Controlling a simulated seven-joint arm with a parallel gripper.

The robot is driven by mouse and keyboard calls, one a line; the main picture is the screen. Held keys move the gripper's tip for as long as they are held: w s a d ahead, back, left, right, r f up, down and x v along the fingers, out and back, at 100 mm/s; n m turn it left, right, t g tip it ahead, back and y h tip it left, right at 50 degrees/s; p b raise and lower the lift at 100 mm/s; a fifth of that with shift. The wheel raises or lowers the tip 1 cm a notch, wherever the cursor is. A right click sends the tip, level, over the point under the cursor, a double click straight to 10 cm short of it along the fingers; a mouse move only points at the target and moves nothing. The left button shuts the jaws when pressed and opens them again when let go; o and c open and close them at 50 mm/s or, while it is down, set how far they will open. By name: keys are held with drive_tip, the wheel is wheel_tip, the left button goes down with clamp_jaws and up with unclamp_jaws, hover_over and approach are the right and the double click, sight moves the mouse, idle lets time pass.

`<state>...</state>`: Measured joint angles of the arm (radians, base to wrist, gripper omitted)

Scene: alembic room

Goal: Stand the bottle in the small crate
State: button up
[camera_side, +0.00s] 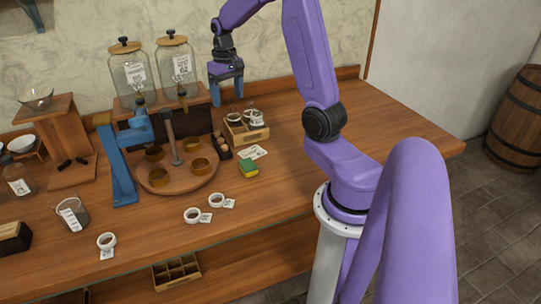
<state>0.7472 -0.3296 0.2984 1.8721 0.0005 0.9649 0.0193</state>
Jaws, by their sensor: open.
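A small wooden crate (246,137) stands on the bench right of centre. A few small vessels (254,118) with pale labels sit in it, too small to make out well. My gripper (228,102) is blue, points down and is open, above and slightly left of the crate. I see nothing between its fingers. A clear glass bottle (18,187) with a white label stands at the far left edge, partly cut off. I cannot tell for sure which vessel is the task's bottle.
Two large glass jars (130,75) stand on a wooden rack behind. A round wooden tray (177,184) with several amber dishes lies left of the crate. The bench's right side is clear.

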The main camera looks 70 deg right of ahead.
drive_tip(key=s+a+r+n, duration=0.1)
drive_tip(key=s+a+n, duration=0.25)
drive_tip(key=a, duration=0.65)
drive_tip(key=s+a+r+n, duration=0.1)
drive_tip(key=s+a+n, duration=0.3)
drive_tip(key=a, duration=0.7)
drive_tip(key=s+a+n, duration=0.3)
drive_tip(key=s+n, duration=0.2)
drive_tip(key=s, duration=0.4)
drive_tip(key=s+a+f+n, duration=0.1)
drive_tip(key=s+a+n, duration=0.3)
drive_tip(key=s, duration=0.5)
drive_tip(key=shift+a+n, duration=0.25)
drive_tip(key=shift+n, duration=0.3)
drive_tip(key=shift+w, duration=0.1)
